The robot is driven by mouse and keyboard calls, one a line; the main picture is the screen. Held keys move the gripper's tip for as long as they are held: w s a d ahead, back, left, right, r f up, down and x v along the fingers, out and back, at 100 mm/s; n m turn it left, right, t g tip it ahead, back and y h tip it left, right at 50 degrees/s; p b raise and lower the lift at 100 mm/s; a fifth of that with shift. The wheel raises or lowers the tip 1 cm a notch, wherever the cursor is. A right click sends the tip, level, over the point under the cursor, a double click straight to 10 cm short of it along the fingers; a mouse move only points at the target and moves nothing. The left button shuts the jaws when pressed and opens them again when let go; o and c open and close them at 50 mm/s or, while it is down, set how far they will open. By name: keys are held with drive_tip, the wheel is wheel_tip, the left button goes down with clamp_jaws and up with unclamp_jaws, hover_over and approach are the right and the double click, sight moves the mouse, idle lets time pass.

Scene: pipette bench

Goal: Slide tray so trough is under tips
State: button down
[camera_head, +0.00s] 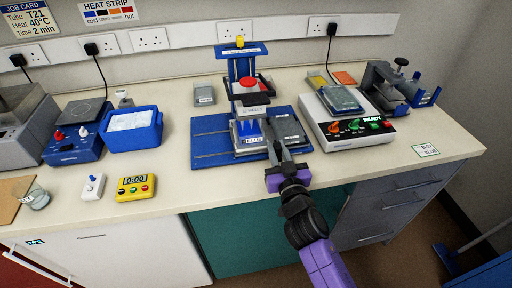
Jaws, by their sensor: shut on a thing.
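The tray (268,151) sits on a blue base (211,145) below the multichannel pipette stand (242,65). A trough (248,132) with blue contents and a front label stands on the tray's left part, and a dark grey plate (289,129) is on its right part. The white pipette head (252,101), with a red top, hangs above the trough side. Its tips are too small to make out, so I cannot tell their exact alignment with the trough. My gripper (274,146) comes from the front and is shut on the tray's front; its fingers partly hide the grip point.
A white heater with READY display (350,120) stands close right of the base. A blue ice box (132,129), yellow timer (135,187) and white switch box (92,187) are at left.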

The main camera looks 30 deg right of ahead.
drive_tip(key=shift+s+d+f, duration=0.1)
drive_tip(key=shift+s+d, duration=0.05)
drive_tip(key=shift+d, duration=0.2)
drive_tip(key=c, duration=1.3)
unclamp_jaws()
drive_tip(key=shift+d, duration=0.1)
drive_tip(key=shift+s+a, duration=0.3)
drive_tip(key=shift+s, duration=0.2)
drive_tip(key=b+v, duration=0.2)
drive_tip(key=v, duration=0.4)
drive_tip(key=shift+d+f, duration=0.1)
drive_tip(key=shift+s+b, duration=0.3)
drive_tip(key=shift+s, duration=0.1)
